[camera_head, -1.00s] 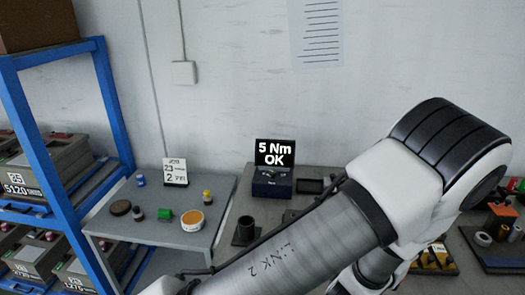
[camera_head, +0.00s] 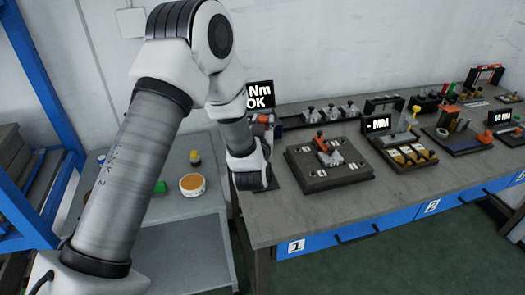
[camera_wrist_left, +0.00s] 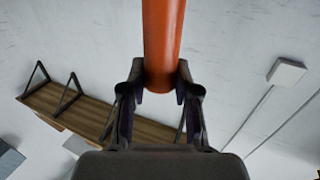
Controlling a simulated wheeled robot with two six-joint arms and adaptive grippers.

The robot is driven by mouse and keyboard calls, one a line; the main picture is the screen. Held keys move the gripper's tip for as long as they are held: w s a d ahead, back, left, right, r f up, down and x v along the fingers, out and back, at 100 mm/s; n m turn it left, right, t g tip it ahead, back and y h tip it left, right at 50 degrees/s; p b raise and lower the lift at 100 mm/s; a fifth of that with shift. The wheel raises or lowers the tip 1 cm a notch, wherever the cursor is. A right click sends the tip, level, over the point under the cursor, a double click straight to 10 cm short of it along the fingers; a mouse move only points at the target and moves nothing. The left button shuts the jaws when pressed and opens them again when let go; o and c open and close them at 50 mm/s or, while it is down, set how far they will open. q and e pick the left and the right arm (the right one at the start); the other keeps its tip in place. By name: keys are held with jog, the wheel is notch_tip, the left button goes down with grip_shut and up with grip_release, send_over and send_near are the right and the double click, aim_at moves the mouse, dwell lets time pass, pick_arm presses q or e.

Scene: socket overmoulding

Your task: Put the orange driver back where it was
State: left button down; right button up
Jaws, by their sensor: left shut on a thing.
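The orange driver (camera_wrist_left: 163,45) is a smooth orange cylinder between the two dark fingers of my left gripper (camera_wrist_left: 160,90) in the left wrist view. The gripper is shut on it, and the shaft runs out past the top of that picture. In the head view a small orange part shows by the gripper (camera_head: 266,124), just below the display (camera_head: 260,95) reading "Nm OK". My left arm hides most of that spot, including any holder there. My right gripper is not in view.
A black fixture plate (camera_head: 328,177) with an orange-handled clamp sits right of the gripper. A grey side table (camera_head: 185,235) with an orange-banded round tub (camera_head: 193,185) stands at the left. A blue shelf rack (camera_head: 45,90) is at the far left. More fixtures fill the bench's right.

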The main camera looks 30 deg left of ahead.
pick_arm(q)
notch_tip(320, 180, down, 5)
jog(key=shift+a+f+p, duration=0.1)
jog(key=shift+a+p, duration=0.05)
jog(key=shift+p, duration=0.15)
jog(key=shift+f, duration=0.25)
jog(key=c, duration=0.8)
grip_release()
jog(key=shift+c, duration=0.2)
